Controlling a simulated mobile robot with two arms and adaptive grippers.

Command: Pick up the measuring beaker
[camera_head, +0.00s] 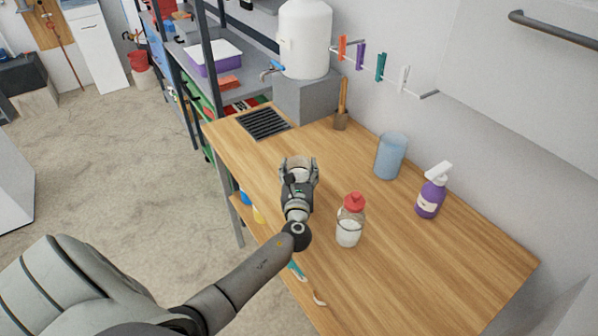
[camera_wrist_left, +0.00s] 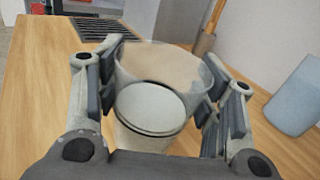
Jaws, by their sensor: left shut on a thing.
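The measuring beaker (camera_wrist_left: 152,72) is a clear, round, open-topped vessel with a pale round bottom in the left wrist view. It sits between the two fingers of my left gripper (camera_wrist_left: 160,95), which are shut on it from both sides. In the head view, my left gripper (camera_head: 299,170) is over the wooden table with its fingers around the beaker, which is mostly hidden there. I cannot tell whether the beaker touches the table. My right gripper is not in view.
On the wooden table (camera_head: 450,270) stand a red-capped bottle (camera_head: 349,222) close to my left arm, a blue cup (camera_head: 390,157) and a purple spray bottle (camera_head: 431,194). A white water dispenser (camera_head: 305,40) is at the back. The table's right front is clear.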

